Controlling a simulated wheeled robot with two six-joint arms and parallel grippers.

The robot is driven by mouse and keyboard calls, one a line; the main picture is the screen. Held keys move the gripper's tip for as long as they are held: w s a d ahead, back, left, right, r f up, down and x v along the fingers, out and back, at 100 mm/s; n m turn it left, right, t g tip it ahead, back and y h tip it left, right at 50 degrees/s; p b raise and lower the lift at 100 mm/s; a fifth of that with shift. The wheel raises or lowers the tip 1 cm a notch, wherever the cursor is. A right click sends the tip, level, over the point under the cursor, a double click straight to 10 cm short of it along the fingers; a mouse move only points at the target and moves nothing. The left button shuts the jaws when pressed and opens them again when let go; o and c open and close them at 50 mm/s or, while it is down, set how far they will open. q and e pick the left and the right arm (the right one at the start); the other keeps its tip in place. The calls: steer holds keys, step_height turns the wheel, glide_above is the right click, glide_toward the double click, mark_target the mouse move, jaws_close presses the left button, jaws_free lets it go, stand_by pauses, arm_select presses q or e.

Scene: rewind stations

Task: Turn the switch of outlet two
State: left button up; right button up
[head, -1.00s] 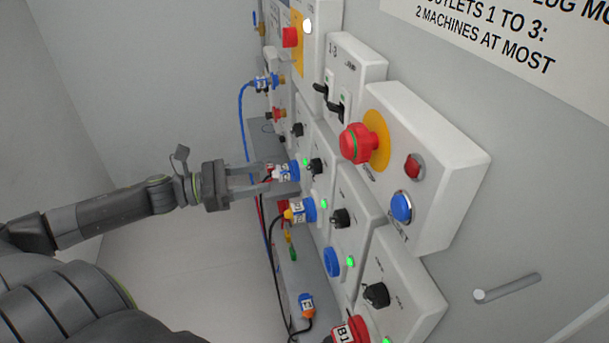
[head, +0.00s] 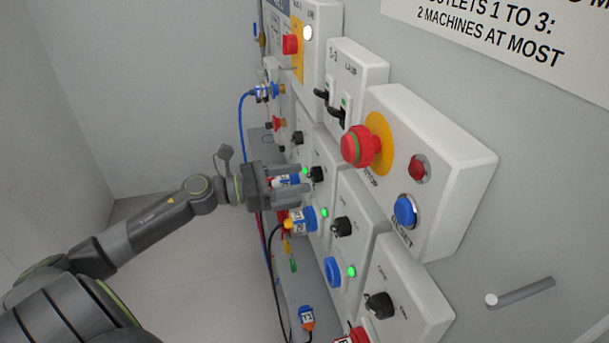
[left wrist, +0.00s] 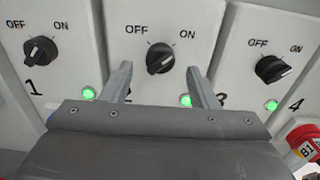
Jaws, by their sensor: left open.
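The outlet two switch, a black rotary knob (left wrist: 160,58) between OFF and ON marks, is in the middle of the left wrist view. It also shows in the head view (head: 316,174). Its white mark is small and I cannot surely tell its setting. My right gripper is not in view.
Neighbouring knobs (left wrist: 41,51) and (left wrist: 272,69) flank it, with green lamps. Blue plugs (head: 303,219) and cables sit below the panels. A red emergency button (head: 361,147) and blue reset button (head: 404,210) stick out nearby. Free room lies left of the wall.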

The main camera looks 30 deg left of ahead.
mark_target(314, 174)
arm_select(q)
steer(key=shift+p+x, duration=0.55)
steer(key=shift+x, duration=0.85)
steer(key=shift+c, duration=0.3)
steer(key=c, duration=0.9)
